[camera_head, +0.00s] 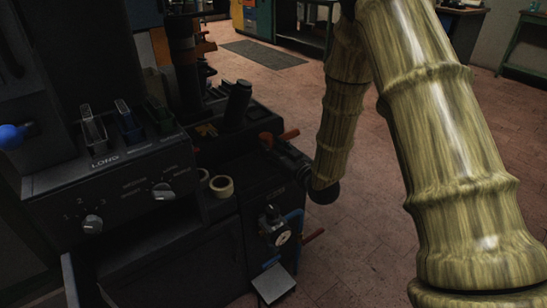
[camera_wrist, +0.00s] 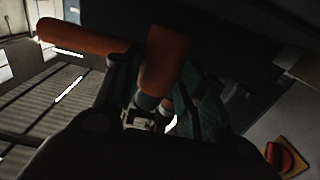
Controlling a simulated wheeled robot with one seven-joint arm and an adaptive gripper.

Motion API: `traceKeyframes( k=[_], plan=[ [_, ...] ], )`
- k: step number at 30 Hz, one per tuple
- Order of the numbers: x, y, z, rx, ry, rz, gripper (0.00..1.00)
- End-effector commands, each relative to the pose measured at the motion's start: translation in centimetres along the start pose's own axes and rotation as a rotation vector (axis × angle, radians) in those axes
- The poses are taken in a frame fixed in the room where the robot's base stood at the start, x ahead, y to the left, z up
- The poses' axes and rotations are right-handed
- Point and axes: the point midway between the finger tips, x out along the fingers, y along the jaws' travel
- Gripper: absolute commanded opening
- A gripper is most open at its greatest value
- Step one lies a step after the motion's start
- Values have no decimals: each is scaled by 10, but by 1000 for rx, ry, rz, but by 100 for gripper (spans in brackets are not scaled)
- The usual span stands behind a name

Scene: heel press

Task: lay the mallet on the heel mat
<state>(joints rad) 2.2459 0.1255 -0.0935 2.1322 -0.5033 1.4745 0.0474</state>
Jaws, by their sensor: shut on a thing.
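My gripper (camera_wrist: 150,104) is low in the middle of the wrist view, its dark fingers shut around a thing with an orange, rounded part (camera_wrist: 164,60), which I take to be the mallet. A second orange bar (camera_wrist: 85,38) reaches to the left from beside it. In the head view, orange pieces (camera_head: 289,134) show at the machine's right edge, close to the end of my arm. My gripper is too dark to make out there. The mallet's full shape is hidden. I cannot tell for sure which surface is the heel mat.
A dark machine with a knobbed panel (camera_head: 128,181) fills the left. A pale roll (camera_head: 221,186) sits on its ledge. A small plate (camera_head: 273,283) and an orange handle (camera_head: 313,235) jut out at its front. A grey mat (camera_head: 263,53) lies on the open tiled floor behind.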

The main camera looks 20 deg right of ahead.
Motion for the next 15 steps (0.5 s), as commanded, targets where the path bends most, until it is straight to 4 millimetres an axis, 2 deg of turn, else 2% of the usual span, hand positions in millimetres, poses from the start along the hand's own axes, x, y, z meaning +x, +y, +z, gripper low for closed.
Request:
traceKeyframes(
  k=[3,6,15],
  plan=[
    [0,0,17,0,1,0,0],
    [0,0,25,0,1,0,0],
    [0,0,26,-1,2,0,0]
  ],
)
